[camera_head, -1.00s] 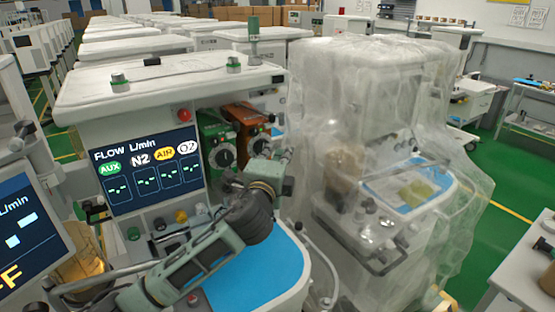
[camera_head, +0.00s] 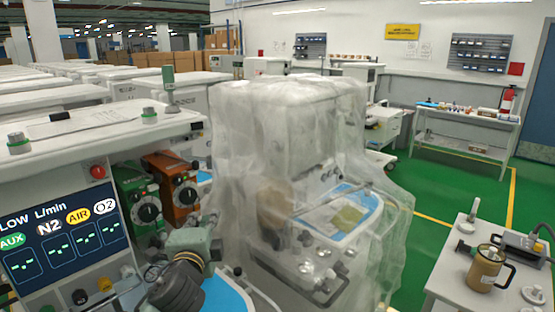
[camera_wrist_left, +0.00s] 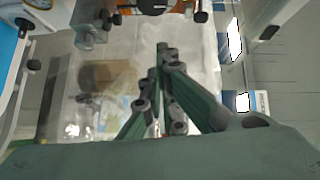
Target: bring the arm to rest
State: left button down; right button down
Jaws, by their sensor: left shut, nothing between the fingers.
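My left arm comes in at the lower left of the head view. Its gripper (camera_head: 192,242) and dark wrist section show in front of an anaesthesia cart with a lit flow screen (camera_head: 65,250). In the left wrist view the fingers of the left gripper (camera_wrist_left: 165,58) are together with nothing between them. They point toward a plastic-wrapped cart (camera_wrist_left: 195,45). I cannot tell how far apart they are. My right gripper is in neither view.
The plastic-wrapped cart (camera_head: 290,110) stands in the middle of the head view. A small table (camera_head: 440,275) with a brown mug (camera_head: 485,268) is at the lower right. A workbench (camera_head: 465,150) stands along the back wall. Green floor (camera_head: 440,190) is clear between them.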

pick_arm(q)
jog(key=s+d+f+n+g, duration=0.2)
jog(key=s+f+n+g, duration=0.45)
jog(key=s+f, duration=1.1)
jog(key=s+f+n+g+h, duration=0.1)
jog(key=s+f+n+g, duration=0.2)
jog(key=s+f, duration=0.55)
jog(key=s+f+n+g+h, duration=0.1)
jog(key=s+f+n+g, duration=0.25)
jog(key=s, duration=0.95)
jog(key=s+f+g+b, duration=0.1)
jog(key=s+f, duration=0.1)
jog(key=f, duration=1.3)
jog(key=s+f+g+b, duration=0.1)
jog(key=s+f, duration=0.1)
jog(key=f, duration=1.3)
jog(key=s+a+f+g+b, duration=0.1)
jog(key=s+a+f+b, duration=0.1)
jog(key=s+f, duration=1.4)
jog(key=shift+a, duration=0.35)
